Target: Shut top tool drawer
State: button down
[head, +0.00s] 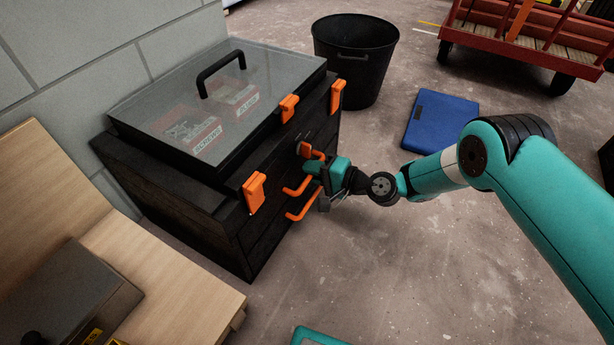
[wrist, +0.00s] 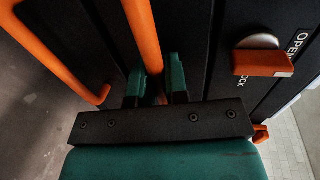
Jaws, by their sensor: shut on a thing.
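The black tool chest (head: 240,235) stands against the wall with a clear-topped lid shut on it. My gripper (head: 322,172) is at the chest's front, shut on the orange handle (head: 297,189) of the top drawer. In the wrist view the two teal fingers (wrist: 157,85) sit on either side of this handle (wrist: 145,35). A lower orange handle (head: 302,213) is below it and shows at the left in the wrist view (wrist: 70,50). An orange lock knob (wrist: 262,62) marked OPEN and LOCK is beside the gripped handle. How far the drawer stands out is hard to tell.
Orange latches (head: 254,192) are on the chest's front edge. A black bin (head: 354,65) stands behind it, and a blue flat case (head: 440,122) lies on the floor. A red cart (head: 520,45) is at the back right. A wooden bench (head: 160,275) is at the left. Floor before the chest is clear.

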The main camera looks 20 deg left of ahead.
jog(key=shift+a, duration=0.1)
jog(key=c, duration=1.1)
grip_release()
jog(key=shift+a, duration=0.1)
jog(key=shift+c, duration=0.2)
jog(key=shift+d+r, duration=0.1)
jog(key=shift+d, duration=0.25)
jog(key=p+v, duration=0.9)
jog(key=v, duration=0.8)
